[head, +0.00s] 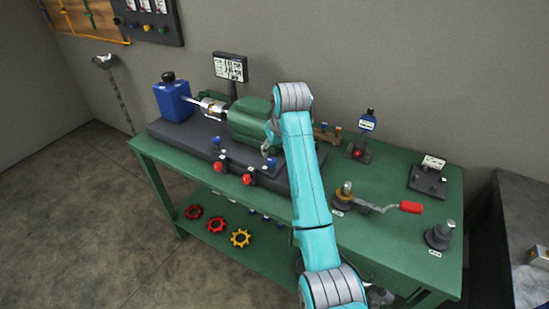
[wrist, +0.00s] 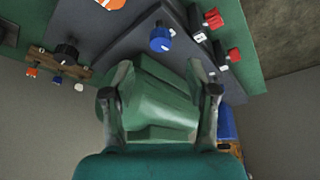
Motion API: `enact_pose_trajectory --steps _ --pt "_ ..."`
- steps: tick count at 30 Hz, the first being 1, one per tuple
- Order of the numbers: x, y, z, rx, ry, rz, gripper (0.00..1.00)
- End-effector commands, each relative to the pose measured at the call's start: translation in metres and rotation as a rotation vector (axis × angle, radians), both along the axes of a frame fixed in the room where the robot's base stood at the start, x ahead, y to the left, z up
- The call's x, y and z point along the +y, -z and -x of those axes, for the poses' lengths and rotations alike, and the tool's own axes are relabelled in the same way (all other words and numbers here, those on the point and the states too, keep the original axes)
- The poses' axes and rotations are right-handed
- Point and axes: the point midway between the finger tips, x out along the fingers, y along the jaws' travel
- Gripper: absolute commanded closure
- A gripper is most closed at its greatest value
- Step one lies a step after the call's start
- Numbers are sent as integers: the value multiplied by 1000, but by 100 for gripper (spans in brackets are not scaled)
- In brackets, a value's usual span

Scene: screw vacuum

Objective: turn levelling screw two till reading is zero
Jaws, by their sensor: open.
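My gripper (wrist: 161,76) is open and empty in the wrist view, its two fingers spread over a green motor housing (wrist: 160,108). A blue knob (wrist: 160,38) stands on the dark base just beyond the fingertips, apart from them. Two red knobs (wrist: 235,54) are to its right. In the head view, blue knobs (head: 216,141) and (head: 271,163) and red knobs (head: 218,166) and (head: 247,179) line the base's front. The number tags are too small to read, so I cannot tell which is screw two. My arm mostly hides the gripper there.
A blue canister (head: 172,99) stands at the base's left end. A display panel (head: 230,66) is behind; its reading is illegible. A small blue-faced display (head: 367,121), a red-handled crank (head: 410,207) and a dark block (head: 428,181) occupy the green bench's (head: 400,240) right side.

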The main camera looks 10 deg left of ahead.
Motion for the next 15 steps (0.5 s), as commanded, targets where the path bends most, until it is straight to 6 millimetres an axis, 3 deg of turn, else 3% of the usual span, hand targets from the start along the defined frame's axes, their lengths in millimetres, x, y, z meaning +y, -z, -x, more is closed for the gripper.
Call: enact_pose_trajectory --steps 6,15 --pt "8 36 -12 2 0 1 43" --pt "13 62 -22 -2 0 0 43"
